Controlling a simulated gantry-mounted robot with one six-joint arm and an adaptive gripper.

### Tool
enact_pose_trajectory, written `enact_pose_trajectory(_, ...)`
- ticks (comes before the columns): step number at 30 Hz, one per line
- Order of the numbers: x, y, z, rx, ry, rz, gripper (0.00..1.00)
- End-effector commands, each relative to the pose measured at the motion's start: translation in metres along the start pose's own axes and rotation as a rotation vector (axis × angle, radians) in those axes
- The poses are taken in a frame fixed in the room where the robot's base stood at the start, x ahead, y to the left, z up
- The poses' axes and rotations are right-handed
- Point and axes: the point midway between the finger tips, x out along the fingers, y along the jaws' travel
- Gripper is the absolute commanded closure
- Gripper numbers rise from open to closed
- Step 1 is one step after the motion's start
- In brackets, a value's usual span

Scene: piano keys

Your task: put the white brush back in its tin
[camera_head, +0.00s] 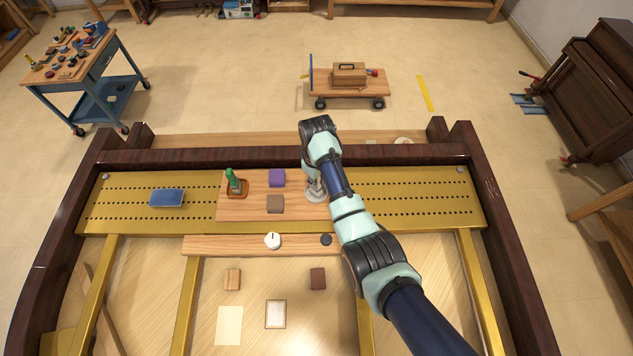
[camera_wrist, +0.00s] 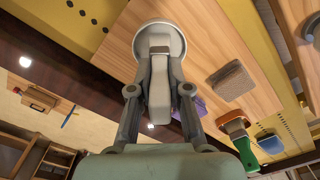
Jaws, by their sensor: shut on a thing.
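A round pale tin (camera_head: 316,197) stands at the right end of the wooden board; in the wrist view its rim (camera_wrist: 178,31) shows beyond my fingertips. A pale piece between the fingertips, which I take to be the white brush (camera_wrist: 160,42), appears inside the tin's outline.
A blue box (camera_head: 167,198) lies left. A white knob (camera_head: 272,240) and black disc (camera_head: 326,239) sit on the strip in front.

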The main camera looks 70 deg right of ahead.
Motion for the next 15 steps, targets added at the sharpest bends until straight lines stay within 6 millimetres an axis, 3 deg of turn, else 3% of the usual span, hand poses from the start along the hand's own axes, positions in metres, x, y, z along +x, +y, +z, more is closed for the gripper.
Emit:
enact_pose_trajectory(12,0.0105,0.0002,-0.0004,0.0,0.002,0.001,1.0)
enact_pose_trajectory(13,0.0096,0.0002,-0.0004,0.0,0.002,0.001,0.78)
enact_pose_trajectory(15,0.0094,0.0002,-0.0004,0.0,0.002,0.001,0.66)
